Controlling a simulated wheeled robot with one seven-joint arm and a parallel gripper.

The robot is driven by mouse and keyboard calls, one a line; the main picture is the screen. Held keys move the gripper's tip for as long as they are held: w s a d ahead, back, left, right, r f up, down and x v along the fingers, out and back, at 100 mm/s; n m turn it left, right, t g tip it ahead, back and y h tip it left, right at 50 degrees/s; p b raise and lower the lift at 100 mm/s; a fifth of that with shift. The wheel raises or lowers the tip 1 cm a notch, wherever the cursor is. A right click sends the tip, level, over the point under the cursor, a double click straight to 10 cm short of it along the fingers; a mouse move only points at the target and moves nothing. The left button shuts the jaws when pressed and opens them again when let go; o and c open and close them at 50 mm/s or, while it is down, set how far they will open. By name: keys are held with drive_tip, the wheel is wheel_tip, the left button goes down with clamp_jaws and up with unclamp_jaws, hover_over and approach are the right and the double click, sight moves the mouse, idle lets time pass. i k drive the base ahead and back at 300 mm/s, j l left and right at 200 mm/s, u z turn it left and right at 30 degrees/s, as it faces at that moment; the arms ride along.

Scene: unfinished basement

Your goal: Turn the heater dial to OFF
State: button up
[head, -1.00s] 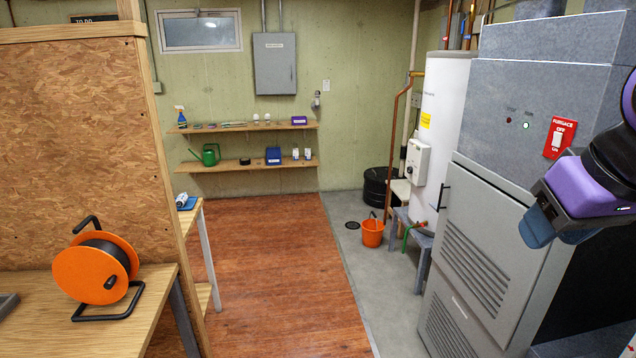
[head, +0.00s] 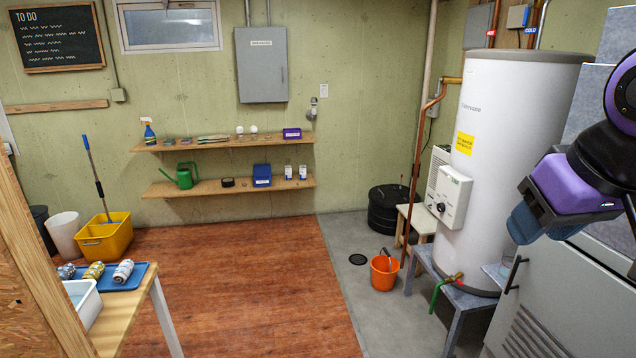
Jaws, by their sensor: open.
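The white water heater tank (head: 505,150) stands at the right of the head view. A white control box (head: 452,192) is on its front left side, with a small black dial (head: 441,207) low on it. The dial's setting and lettering are too small to read. My gripper (head: 524,226), purple with blue-grey fingers, is at the right, in front of the tank in the picture and apart from the dial. Its jaws are open and I see nothing between them.
A grey furnace (head: 545,300) fills the lower right. A grey bench (head: 455,284) stands at the tank's foot, with an orange bucket (head: 384,272) left of it. The wooden floor is clear. A worktable (head: 128,318) stands at lower left.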

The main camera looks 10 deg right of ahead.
sight(440, 208)
drive_tip(key=i, duration=0.85)
drive_tip(key=i+j+z, duration=0.15)
drive_tip(key=i, duration=0.65)
drive_tip(key=i+z, duration=0.25)
drive_tip(key=z, duration=0.15)
